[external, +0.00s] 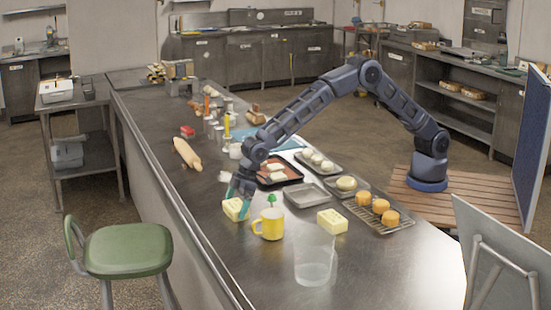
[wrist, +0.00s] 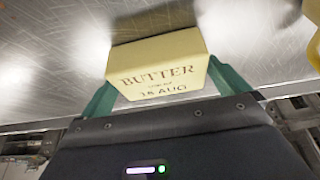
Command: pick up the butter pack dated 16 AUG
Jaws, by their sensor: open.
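A pale yellow butter pack (external: 231,209) lies on the steel counter, left of the yellow mug. In the wrist view this pack (wrist: 158,65) shows "BUTTER" and a date ending in AUG; its day looks like 16 or 18, too small to be sure. My gripper (external: 241,200) is down at this pack. Its green fingers (wrist: 166,88) are open, one on each side of the pack; I cannot tell whether they touch it. A second butter pack (external: 332,222) lies right of the mug, its date unreadable.
The yellow mug (external: 270,224) stands close to the right of my gripper. A clear container (external: 314,258) is nearer the camera. An empty grey tray (external: 306,195) and a rack with orange cakes (external: 402,222) lie to the right. A rolling pin (external: 187,154) lies farther back.

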